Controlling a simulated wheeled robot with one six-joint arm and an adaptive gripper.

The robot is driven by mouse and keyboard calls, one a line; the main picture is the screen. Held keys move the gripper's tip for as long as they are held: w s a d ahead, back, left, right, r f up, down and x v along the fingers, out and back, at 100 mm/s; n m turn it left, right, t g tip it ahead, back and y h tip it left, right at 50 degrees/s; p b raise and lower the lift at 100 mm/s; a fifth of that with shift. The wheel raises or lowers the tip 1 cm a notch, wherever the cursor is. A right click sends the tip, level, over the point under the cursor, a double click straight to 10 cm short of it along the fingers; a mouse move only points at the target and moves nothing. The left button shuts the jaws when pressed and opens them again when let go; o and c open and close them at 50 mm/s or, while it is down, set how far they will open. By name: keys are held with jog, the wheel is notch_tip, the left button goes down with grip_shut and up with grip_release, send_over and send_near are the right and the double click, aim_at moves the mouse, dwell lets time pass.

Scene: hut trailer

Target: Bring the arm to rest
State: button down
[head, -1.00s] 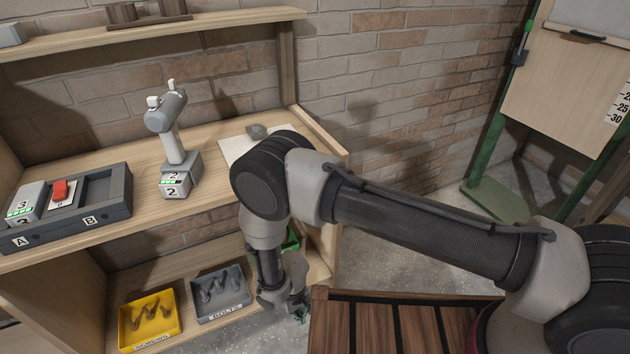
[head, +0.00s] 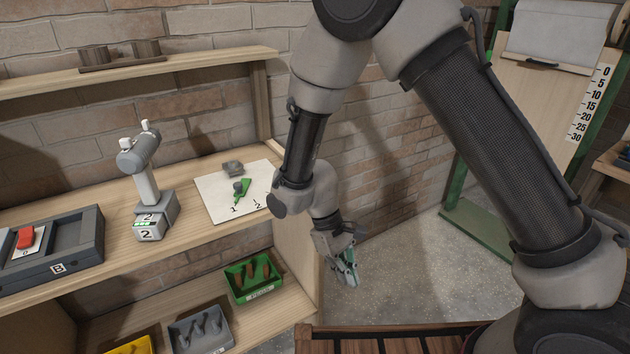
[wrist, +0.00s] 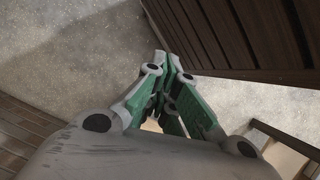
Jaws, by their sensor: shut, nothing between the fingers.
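My gripper (head: 347,270) hangs at the end of my raised, bent arm, in front of the brick wall and to the right of the wooden shelf. Its green-sided fingers point down over the bare floor. In the wrist view my gripper (wrist: 172,68) shows its fingers drawn together with nothing between them. It appears apart from the shelf and everything on it.
The workbench shelf (head: 195,237) bears a grey device (head: 148,185), a dark tray (head: 60,250) and a white card (head: 215,205). Green (head: 253,275) and grey (head: 200,330) bins stand below. A slatted wooden surface (head: 400,345) is in front.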

jog(key=s+d+r+m+t+y, duration=0.1)
jog(key=s+d+r+m+t, duration=0.1)
jog(key=d+r, duration=0.7)
jog(key=s+d+r+m+t+y, duration=0.1)
jog(key=s+d+r+m+t, duration=0.2)
jog(key=d+r, duration=0.7)
jog(key=s+d+r+m+t+y, duration=0.1)
jog(key=s+d+r+m+t, duration=0.1)
jog(key=d+r, duration=0.8)
notch_tip(320, 180, up, 5)
jog(key=shift+s+f+m+t+y, duration=0.15)
jog(key=shift+s+m+t+y, duration=0.2)
jog(key=shift+s+m, duration=0.4)
jog(key=shift+w, duration=0.1)
